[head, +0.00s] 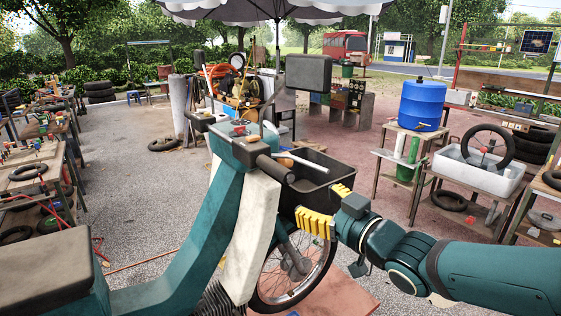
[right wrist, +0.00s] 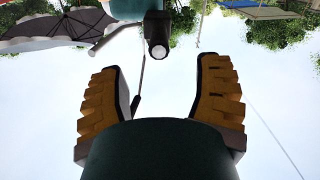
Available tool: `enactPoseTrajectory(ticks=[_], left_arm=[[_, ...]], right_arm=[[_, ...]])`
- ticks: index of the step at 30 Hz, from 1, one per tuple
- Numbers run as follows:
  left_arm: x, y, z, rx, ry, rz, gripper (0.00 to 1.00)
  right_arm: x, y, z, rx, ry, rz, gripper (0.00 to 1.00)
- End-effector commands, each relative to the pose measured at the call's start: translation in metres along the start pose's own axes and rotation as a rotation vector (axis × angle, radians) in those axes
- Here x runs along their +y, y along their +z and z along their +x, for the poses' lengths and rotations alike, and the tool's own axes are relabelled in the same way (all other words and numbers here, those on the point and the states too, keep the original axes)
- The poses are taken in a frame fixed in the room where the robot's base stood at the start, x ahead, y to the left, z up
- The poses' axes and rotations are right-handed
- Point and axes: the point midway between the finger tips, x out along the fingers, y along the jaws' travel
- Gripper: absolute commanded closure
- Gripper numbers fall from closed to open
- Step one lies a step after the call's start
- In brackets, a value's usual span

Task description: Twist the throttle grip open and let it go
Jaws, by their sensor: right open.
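The teal and cream motorbike (head: 198,215) stands in the middle of the head view. Its dark throttle grip (head: 276,169) sticks out toward me at the right end of the handlebar. In the right wrist view the throttle grip (right wrist: 157,36) shows nearly end-on at the top, between and beyond the fingers. My right gripper (head: 316,203) has yellow ribbed fingers, spread open and empty. It is to the right of the grip and lower in the head view, apart from it. In the right wrist view my right gripper (right wrist: 160,85) has only sky between its fingers, apart from a thin dark rod. My left gripper is not in view.
A pale lever (head: 302,160) lies just beyond the grip, over a black front basket (head: 312,175). A mirror (head: 308,73) stands above. At the right are a blue barrel (head: 423,104) and a white tub with a wheel (head: 478,172). Workbenches line the left.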

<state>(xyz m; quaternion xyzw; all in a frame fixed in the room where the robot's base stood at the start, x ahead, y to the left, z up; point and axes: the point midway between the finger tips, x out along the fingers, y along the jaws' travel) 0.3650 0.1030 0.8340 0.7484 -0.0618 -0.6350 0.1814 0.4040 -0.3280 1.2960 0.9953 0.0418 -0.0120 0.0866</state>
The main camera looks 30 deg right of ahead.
Motion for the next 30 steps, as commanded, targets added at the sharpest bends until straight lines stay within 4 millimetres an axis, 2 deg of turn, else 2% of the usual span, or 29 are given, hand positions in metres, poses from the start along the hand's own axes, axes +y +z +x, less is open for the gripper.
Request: enactPoseTrajectory(ticks=[1, 5, 11, 23, 30], left_arm=[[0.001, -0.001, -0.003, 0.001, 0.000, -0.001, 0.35], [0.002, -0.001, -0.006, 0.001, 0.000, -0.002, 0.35], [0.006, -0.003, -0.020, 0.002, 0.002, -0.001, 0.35], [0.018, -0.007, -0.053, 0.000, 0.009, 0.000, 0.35], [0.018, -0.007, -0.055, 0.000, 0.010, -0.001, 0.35]], right_arm=[[0.003, -0.008, -0.005, 0.016, 0.006, -0.011, 0.35], [0.004, -0.015, -0.008, 0.031, 0.008, -0.024, 0.35], [0.004, -0.017, 0.005, 0.028, 0.003, -0.022, 0.35], [0.004, -0.017, 0.048, 0.027, 0.006, -0.021, 0.35], [0.005, -0.017, 0.090, 0.030, 0.007, -0.024, 0.35]])
